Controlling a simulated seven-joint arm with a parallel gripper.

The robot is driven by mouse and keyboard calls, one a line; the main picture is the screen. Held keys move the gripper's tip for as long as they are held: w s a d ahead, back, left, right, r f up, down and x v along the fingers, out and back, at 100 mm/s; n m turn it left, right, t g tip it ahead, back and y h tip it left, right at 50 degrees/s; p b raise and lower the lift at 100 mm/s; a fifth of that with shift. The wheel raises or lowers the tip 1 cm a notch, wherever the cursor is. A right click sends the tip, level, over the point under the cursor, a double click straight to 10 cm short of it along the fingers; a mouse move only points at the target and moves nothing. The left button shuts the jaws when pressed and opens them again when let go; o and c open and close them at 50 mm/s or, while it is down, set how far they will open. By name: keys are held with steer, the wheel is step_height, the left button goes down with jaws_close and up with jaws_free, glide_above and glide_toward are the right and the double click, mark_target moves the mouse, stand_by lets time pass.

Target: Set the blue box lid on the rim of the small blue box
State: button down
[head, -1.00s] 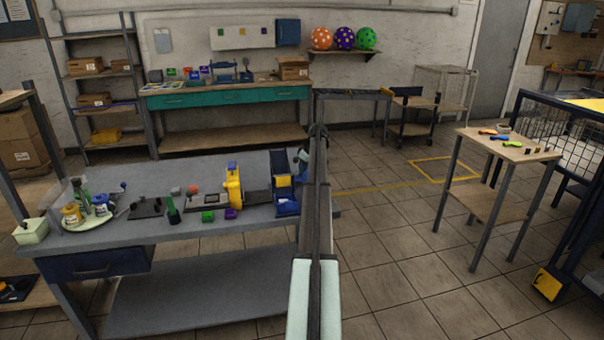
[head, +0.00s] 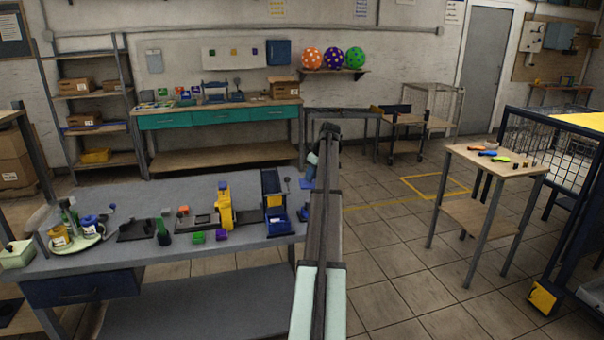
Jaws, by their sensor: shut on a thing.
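My gripper (head: 310,172) hangs at the far end of my raised arm, above the right end of the grey bench. It is largely hidden by the arm. A small flat blue piece, which looks like the blue box lid (head: 306,184), is at its lower end; the fingers are too small to make out. A small dark blue block, apparently the small blue box (head: 303,214), stands on the bench below it, near the right edge. The lid appears above and apart from the box. Whether the two line up cannot be told.
Left of the small box stands a dark frame with a blue bin (head: 278,224). Further left are a yellow machine (head: 224,207), purple (head: 221,235) and green (head: 198,237) blocks, and a round tray (head: 86,242). Open floor lies right of the bench.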

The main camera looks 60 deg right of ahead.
mark_target(305, 187)
steer(key=a, duration=0.2)
steer(key=s+a, duration=0.1)
steer(key=a, duration=0.1)
steer(key=shift+s+a, duration=0.2)
steer(key=shift+a, duration=0.15)
steer(key=w+a+f+n, duration=0.1)
steer(key=w+a+f, duration=0.2)
steer(key=w+a, duration=0.4)
steer(key=a, duration=0.3)
steer(key=shift+w+n+y, duration=0.25)
steer(key=shift+n+y, duration=0.05)
steer(key=shift+f, duration=0.1)
steer(key=shift+f, duration=2.25)
steer(key=shift+w+d, duration=0.25)
steer(key=shift+w, duration=0.05)
steer(key=shift+f, duration=1.05)
steer(key=c, duration=0.9)
jaws_free()
